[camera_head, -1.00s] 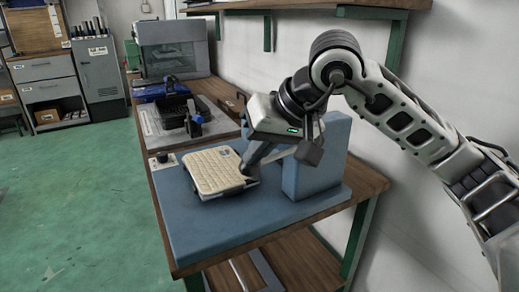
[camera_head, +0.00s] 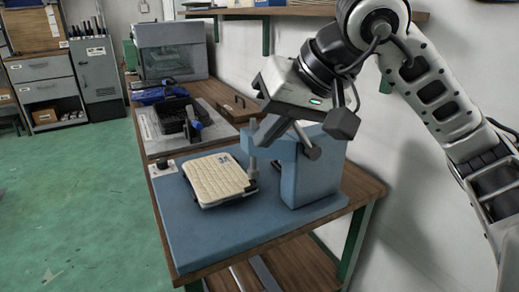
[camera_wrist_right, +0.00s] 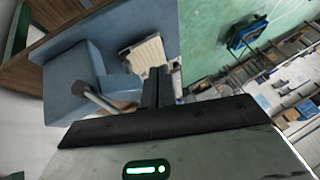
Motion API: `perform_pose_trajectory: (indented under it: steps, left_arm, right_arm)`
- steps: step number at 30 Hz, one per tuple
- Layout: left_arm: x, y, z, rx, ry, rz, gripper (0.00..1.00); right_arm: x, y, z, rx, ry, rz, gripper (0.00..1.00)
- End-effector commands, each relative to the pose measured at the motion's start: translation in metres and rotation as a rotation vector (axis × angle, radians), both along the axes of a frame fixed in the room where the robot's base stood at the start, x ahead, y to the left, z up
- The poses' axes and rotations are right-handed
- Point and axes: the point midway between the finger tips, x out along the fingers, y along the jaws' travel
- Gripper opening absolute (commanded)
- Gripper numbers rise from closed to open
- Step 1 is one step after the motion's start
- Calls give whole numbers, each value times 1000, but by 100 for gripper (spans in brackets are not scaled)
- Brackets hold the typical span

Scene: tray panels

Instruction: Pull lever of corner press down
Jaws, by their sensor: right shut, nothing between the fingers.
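The corner press (camera_head: 312,178) is a blue block column with an arm reaching left over its blue base. Its lever (camera_head: 306,140) is a short metal rod with a dark end, sloping down to the right in the head view. The lever also shows in the right wrist view (camera_wrist_right: 102,101), left of my fingers. A cream woven tray panel (camera_head: 218,178) lies on the base, its corner near the press's plunger (camera_head: 252,166). My right gripper (camera_head: 264,134) is shut and empty above the press arm, beside the lever; contact cannot be told. My left gripper is out of view.
A small control box with a knob (camera_head: 162,168) stands at the base's left edge. Behind are a grey mat with a black holder (camera_head: 178,122) and a blue tool. The wall is close on the right; the green floor at left is open.

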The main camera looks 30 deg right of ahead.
Motion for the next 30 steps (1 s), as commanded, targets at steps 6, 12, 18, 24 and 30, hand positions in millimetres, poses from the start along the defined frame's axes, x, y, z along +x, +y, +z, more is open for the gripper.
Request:
perform_pose_trajectory:
  steps: [6, 12, 18, 24, 30]
  left_arm:
    - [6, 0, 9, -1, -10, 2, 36]
    - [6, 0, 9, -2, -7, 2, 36]
    - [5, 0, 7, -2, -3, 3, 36]
    - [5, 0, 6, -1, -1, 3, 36]
    - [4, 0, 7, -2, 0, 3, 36]
  right_arm:
    - [-16, 1, 37, 2, -6, 3, 0]
    - [-21, 1, 46, 2, -5, 1, 0]
    - [-21, 1, 46, 3, -4, 0, 0]
    - [-21, 1, 47, 2, -5, 0, 0]
    - [-22, 8, 43, 31, 19, 11, 0]
